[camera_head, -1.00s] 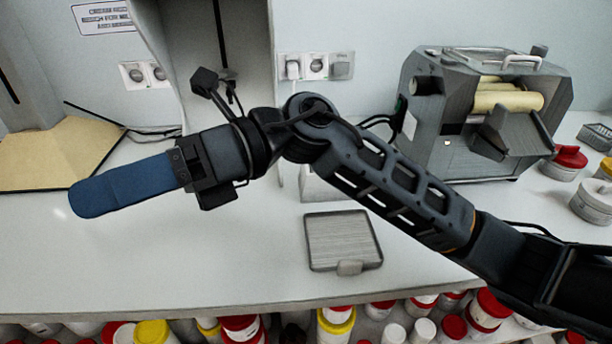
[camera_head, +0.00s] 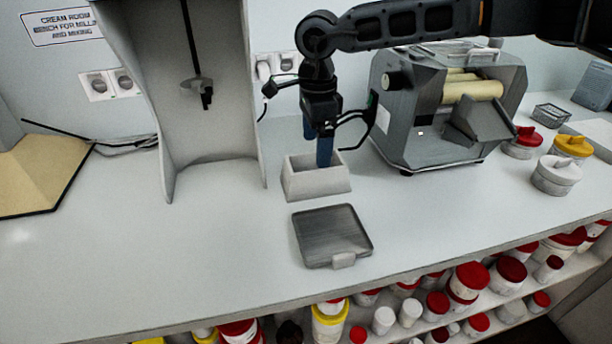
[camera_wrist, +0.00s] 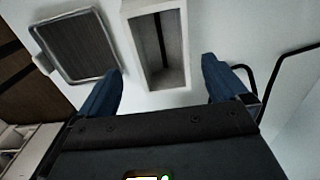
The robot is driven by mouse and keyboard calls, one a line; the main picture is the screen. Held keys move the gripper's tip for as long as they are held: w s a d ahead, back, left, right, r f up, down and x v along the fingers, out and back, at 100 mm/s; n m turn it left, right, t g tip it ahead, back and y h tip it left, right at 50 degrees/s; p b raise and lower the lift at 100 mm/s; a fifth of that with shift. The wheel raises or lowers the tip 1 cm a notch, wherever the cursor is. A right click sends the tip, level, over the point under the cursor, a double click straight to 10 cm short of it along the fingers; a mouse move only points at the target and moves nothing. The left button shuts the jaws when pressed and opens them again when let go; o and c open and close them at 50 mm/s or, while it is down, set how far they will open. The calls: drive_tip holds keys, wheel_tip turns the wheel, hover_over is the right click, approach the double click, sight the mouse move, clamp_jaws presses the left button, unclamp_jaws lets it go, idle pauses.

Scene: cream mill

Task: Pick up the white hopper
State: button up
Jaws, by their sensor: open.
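The white hopper (camera_head: 313,183) is an open-topped, box-like piece with sloping sides. It stands upright on the bench, left of the mill. My gripper (camera_head: 323,152) points down over it, its blue fingers reaching the hopper's top in the head view. In the wrist view the hopper (camera_wrist: 160,45) lies ahead, between the lines of the two blue fingertips, with a dark slot inside. My gripper (camera_wrist: 162,75) is open, with a finger to each side and clear space between fingers and hopper. From the head view I cannot tell whether a finger touches it.
A grey tray (camera_head: 331,236) lies just in front of the hopper; it also shows in the wrist view (camera_wrist: 78,45). The roller mill (camera_head: 440,110) stands close on the right. A tall stand (camera_head: 210,150) rises behind left. The bench's left front is clear.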

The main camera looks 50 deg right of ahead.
sight(315, 173)
drive_tip(key=shift+w+f+p, duration=0.15)
drive_tip(key=shift+f+p, duration=0.9)
drive_tip(key=shift+f, duration=2.8)
drive_tip(key=c, duration=0.9)
